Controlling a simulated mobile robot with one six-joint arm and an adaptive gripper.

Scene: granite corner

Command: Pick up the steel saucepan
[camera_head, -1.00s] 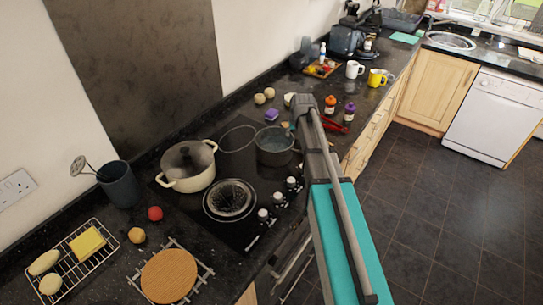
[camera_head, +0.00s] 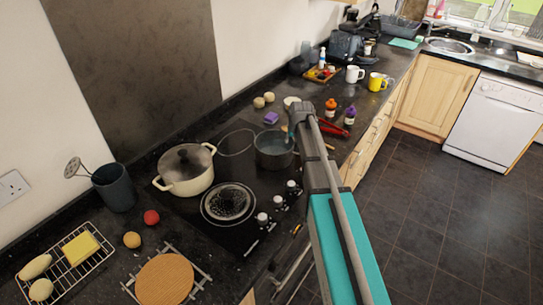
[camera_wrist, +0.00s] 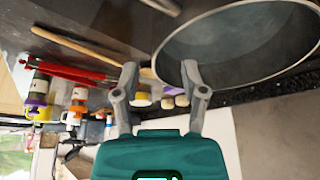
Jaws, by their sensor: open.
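The steel saucepan (camera_head: 273,158) is a grey, open round pan on the black hob, in the middle of the head view. In the wrist view its wide rim and inside (camera_wrist: 240,45) fill the upper right. In the head view my gripper (camera_head: 291,130) is at the pan's right rim, partly hidden by my arm. The pan's handle is not clearly visible.
A lidded cream pot (camera_head: 187,172) stands left of the saucepan, with a black round burner plate (camera_head: 228,203) in front. Bottles (camera_head: 331,107), red tongs (camera_head: 331,127) and mugs (camera_head: 355,73) stand to the right. A wooden stick (camera_wrist: 85,42) lies near the fingers.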

